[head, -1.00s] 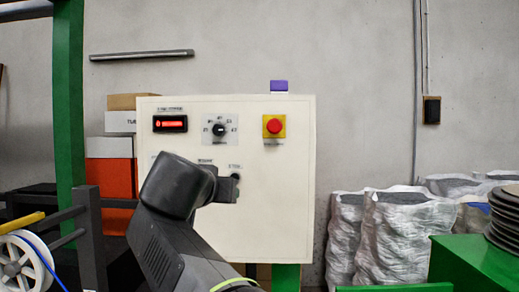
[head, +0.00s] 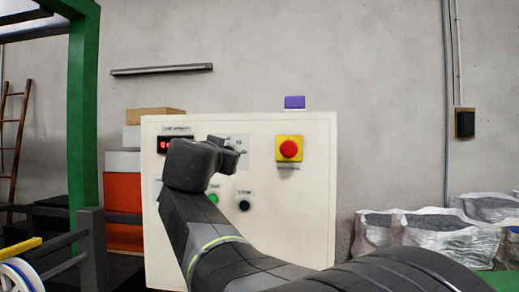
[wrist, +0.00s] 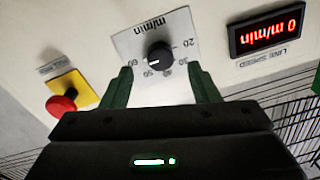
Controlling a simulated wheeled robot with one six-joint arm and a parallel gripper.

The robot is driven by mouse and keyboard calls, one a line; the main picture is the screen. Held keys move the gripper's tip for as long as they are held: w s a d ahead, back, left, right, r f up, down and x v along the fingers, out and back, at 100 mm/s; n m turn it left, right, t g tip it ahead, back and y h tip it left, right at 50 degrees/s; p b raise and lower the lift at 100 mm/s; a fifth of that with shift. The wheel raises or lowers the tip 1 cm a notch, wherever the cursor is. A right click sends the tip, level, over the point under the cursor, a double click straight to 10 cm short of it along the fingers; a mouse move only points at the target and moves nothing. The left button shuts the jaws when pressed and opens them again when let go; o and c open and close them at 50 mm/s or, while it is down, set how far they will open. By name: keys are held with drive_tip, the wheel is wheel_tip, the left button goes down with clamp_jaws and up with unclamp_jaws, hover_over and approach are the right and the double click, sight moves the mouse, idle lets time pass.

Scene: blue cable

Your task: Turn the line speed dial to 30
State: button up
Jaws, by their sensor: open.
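The line speed dial is a black round knob (wrist: 158,55) on a pale scale plate (wrist: 135,42), upside down in the wrist view. Numbers from 20 to 60 show around it; a small white mark is on the knob, but its exact reading is unclear. The red display (wrist: 268,30) reads 0 m/min. My gripper (wrist: 160,67) is open, its two green fingers to either side of the knob in the picture; contact cannot be told. In the head view my gripper (head: 225,147) covers the dial and part of the display (head: 164,145).
A red emergency stop (head: 289,149) on a yellow plate is right of the dial on the white panel (head: 300,230). A green button (head: 212,198) and a black button (head: 244,205) sit below. A purple block (head: 295,102) tops the panel. Grey sacks (head: 440,235) stand at right.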

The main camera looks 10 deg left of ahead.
drive_tip(key=w+p, duration=0.1)
drive_tip(key=w, duration=0.4)
drive_tip(key=shift+w, duration=0.2)
drive_tip(key=c, duration=1)
